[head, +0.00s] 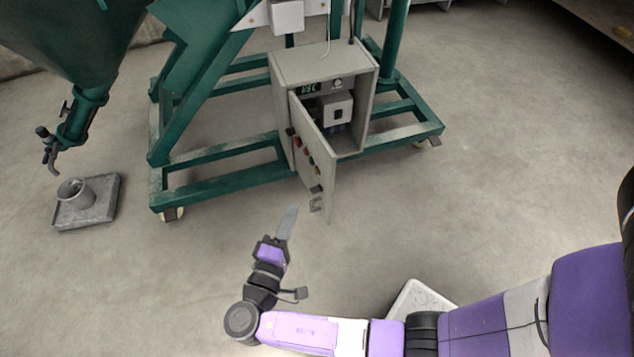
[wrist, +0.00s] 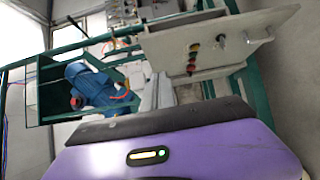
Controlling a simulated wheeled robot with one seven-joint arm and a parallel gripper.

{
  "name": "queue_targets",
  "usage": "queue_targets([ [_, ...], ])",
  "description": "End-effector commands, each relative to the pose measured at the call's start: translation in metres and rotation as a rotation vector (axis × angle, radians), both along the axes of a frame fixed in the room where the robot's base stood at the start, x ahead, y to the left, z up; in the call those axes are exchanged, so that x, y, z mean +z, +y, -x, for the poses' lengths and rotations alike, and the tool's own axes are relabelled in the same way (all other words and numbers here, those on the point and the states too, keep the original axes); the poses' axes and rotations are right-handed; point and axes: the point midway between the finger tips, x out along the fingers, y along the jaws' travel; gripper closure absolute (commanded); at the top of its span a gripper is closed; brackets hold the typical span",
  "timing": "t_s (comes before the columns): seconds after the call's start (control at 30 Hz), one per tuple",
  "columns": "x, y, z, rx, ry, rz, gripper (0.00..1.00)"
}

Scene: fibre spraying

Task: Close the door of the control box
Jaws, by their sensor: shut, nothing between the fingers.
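The grey control box (head: 325,66) stands on the green frame in the head view. Its door (head: 316,168) is hinged at the left side and stands open, swung out toward me, so the inside shows. The door carries coloured buttons and a handle near its free edge. In the wrist view the door (wrist: 225,35) spans the upper right with its buttons and handle. My gripper (head: 290,212) is shut and empty. It is in front of the door, low and to the left, and appears apart from it. In the wrist view the fingers (wrist: 158,95) point toward the frame.
The wheeled green frame (head: 225,183) surrounds the box and its lower bars extend left and right. A grey tray with a cup (head: 112,190) lies on the floor at left, under a hopper spout (head: 75,125). A blue motor (wrist: 95,88) shows in the wrist view.

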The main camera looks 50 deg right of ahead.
Motion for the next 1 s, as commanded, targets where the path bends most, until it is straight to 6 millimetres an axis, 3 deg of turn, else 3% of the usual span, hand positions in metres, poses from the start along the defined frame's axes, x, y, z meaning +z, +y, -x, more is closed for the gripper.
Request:
queue_targets([
  [0.27, 0.001, -0.023, 0.002, -0.036, -0.013, 0.002, 1.00],
  [0.7, 0.001, -0.103, -0.024, -0.035, -0.013, 0.001, 1.00],
  [1.0, 0.002, -0.131, -0.007, -0.031, -0.012, 0.000, 1.00],
])
